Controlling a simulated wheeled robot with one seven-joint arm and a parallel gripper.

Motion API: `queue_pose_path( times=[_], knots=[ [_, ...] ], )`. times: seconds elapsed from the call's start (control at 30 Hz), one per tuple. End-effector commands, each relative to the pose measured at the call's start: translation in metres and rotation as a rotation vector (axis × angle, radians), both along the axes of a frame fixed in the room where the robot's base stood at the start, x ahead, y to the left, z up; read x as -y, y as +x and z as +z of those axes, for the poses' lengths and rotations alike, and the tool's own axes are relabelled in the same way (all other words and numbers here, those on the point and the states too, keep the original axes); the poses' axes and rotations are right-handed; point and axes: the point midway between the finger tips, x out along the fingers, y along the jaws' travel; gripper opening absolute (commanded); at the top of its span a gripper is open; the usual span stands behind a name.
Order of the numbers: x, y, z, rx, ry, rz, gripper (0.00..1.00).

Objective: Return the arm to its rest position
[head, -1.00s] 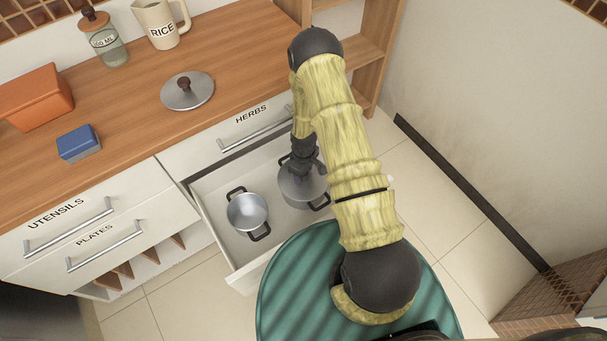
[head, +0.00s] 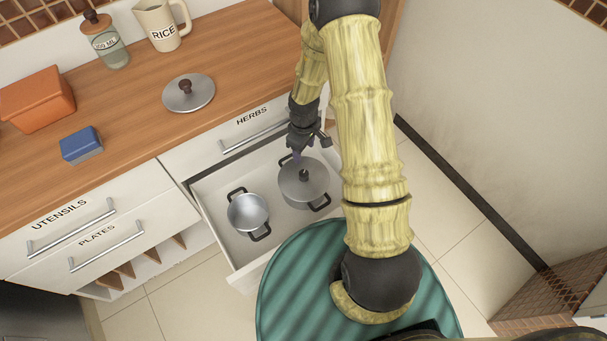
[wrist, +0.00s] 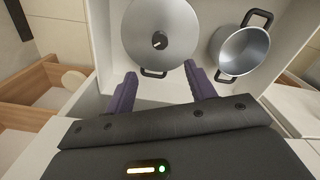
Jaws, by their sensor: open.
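My arm (head: 370,120) rises from my base and bends over toward the open drawer. My gripper (head: 299,156) hangs above the back right part of the drawer, near a lidded pot (head: 304,182). In the wrist view my gripper (wrist: 163,88) shows two purple fingers spread apart with nothing between them. The lidded pot (wrist: 161,40) lies just beyond the fingertips there, with its lid knob in view. The gripper looks clear of the pot.
The open drawer (head: 237,252) also holds an open pot (head: 248,212). The counter (head: 140,105) bears another lid (head: 188,93), a blue box (head: 80,145), an orange container (head: 38,98), a glass jar (head: 107,42) and a rice jug (head: 161,25). Floor at right is clear.

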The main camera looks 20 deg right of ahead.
Motion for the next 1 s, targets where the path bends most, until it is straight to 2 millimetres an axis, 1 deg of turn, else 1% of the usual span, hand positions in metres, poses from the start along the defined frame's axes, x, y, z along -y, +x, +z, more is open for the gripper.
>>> queue_pose_path(
  times=[0.03,0.1,0.23,1.0],
  knots=[
    [0.000,0.000,0.010,0.002,0.001,-0.001,0.55],
    [0.000,0.001,0.019,0.002,0.001,-0.002,0.55],
    [0.000,0.000,0.026,-0.001,0.001,-0.002,0.55],
    [0.001,0.000,0.026,-0.001,0.001,-0.004,0.55]
  ],
)
